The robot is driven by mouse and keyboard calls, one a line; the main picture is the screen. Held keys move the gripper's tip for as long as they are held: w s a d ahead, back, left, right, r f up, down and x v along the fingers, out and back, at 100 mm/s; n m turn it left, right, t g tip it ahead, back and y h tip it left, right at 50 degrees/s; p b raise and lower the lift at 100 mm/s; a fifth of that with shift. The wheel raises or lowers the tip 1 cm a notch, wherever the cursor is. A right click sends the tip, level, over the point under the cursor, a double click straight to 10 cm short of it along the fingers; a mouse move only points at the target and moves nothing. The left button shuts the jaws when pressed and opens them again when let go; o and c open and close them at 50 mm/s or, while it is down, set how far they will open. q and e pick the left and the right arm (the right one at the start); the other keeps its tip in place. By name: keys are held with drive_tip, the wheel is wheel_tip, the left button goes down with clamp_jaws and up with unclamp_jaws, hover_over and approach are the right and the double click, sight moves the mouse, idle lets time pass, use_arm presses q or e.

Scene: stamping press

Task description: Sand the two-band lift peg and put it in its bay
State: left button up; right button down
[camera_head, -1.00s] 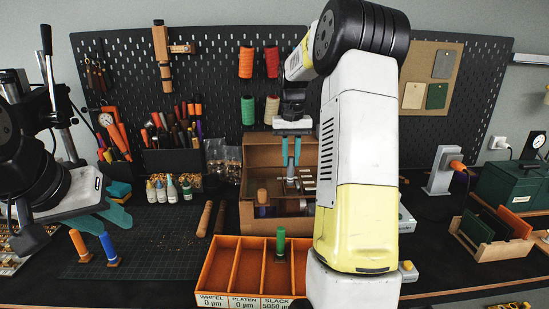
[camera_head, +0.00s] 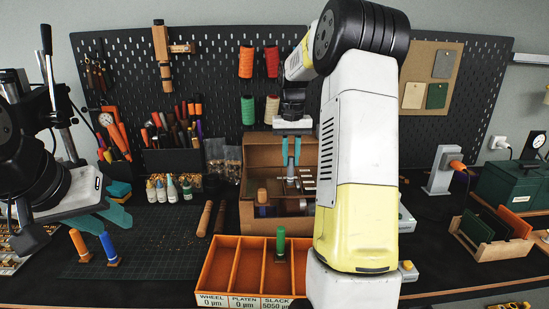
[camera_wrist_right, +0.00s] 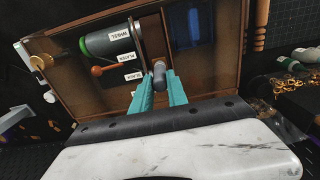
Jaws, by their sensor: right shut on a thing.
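My right gripper (camera_head: 291,152) points down into the open brown sanding box (camera_head: 257,158). Its teal fingers are shut on a grey peg (camera_wrist_right: 159,76), whose far end reaches towards the box's slack-labelled part in the right wrist view. No bands can be made out on it. The box's green-grey wheel (camera_wrist_right: 107,41) and its labels show beside the peg; contact cannot be told. An orange tray (camera_head: 215,265) stands in front of the box, with a green peg (camera_head: 281,244) upright in its right part.
An orange peg (camera_head: 80,245) and a blue peg (camera_head: 109,249) stand on the dark cutting mat (camera_head: 165,245). A wooden handle (camera_head: 205,218) lies left of the box. Small bottles (camera_head: 171,189) stand behind. My right arm covers the tray's right side.

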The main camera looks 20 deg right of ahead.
drive_tip(key=shift+f, duration=0.1)
idle(0.3)
wheel_tip(320, 180, up, 7)
drive_tip(key=shift+f, duration=0.2)
idle(0.4)
